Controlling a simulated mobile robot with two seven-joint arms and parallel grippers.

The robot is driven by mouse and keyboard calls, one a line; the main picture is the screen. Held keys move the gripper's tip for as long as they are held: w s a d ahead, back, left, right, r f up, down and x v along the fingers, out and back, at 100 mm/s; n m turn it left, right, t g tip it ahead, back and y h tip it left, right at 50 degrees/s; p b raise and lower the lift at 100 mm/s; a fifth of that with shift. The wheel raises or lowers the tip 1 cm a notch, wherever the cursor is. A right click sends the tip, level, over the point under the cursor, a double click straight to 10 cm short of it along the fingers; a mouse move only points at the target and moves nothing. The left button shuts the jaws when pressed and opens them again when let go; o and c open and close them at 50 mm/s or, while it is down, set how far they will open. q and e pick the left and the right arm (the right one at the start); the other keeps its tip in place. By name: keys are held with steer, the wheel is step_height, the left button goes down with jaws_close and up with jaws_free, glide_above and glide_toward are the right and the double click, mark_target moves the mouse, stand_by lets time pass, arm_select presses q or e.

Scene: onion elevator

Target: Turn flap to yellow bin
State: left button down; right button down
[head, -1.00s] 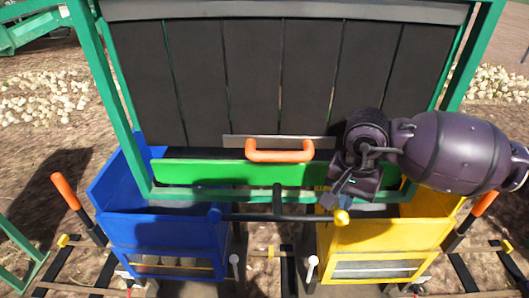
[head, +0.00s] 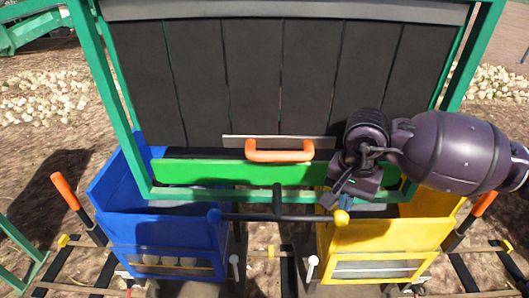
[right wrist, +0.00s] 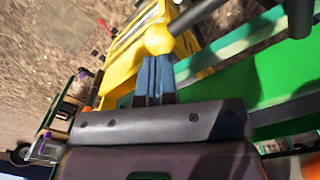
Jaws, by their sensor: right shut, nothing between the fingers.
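A dark bar (head: 277,216) runs across the front between the bins, with a short upright post at its middle. It has a blue knob (head: 214,215) on its left end and a yellow knob (head: 341,217) on its right end, and looks nearly level. The yellow bin (head: 385,237) stands at right, the blue bin (head: 165,232) at left. My right gripper (head: 333,200) is shut and empty at the yellow knob. In the right wrist view its blue fingertips (right wrist: 153,78) point at the yellow knob (right wrist: 159,39), touching or nearly so. My left gripper is out of view.
A green board (head: 200,172) and an orange handle (head: 280,150) sit below the dark slatted panel (head: 255,75) inside a green frame (head: 88,60). Orange-tipped levers flank the bins at left (head: 65,191) and right (head: 484,203). Rails run along the ground.

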mark_target(341, 218)
steer(key=shift+f+b, duration=0.75)
steer(key=shift+f, duration=0.4)
steer(key=shift+f+b, duration=0.75)
steer(key=shift+f, duration=0.45)
steer(key=shift+f+b, duration=0.6)
steer(key=shift+f, duration=0.4)
steer(key=shift+r, duration=0.2)
steer(key=shift+s+r, duration=0.1)
